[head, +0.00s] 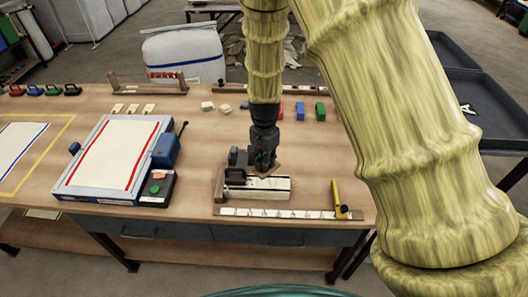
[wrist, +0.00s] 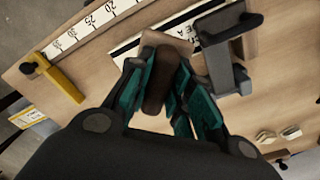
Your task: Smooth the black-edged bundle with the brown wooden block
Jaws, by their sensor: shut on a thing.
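The black-edged bundle (head: 262,192) is a flat white strip with a dark edge, lying near the table's front. Part of it shows in the wrist view (wrist: 128,52), running under the block's far end. My gripper (head: 263,167) is above the bundle's back side. In the wrist view its teal fingers (wrist: 160,92) are shut on the brown wooden block (wrist: 156,90), one on each side. The block's far end overlaps the bundle in this view; I cannot tell whether they touch. The fingers mostly hide the block in the head view.
A grey and black clamp (wrist: 222,62) stands close beside my gripper. A ruler (head: 270,213) with a yellow stop (head: 340,205) lies along the table's front edge. A board with a red-striped cloth (head: 118,152) is at left.

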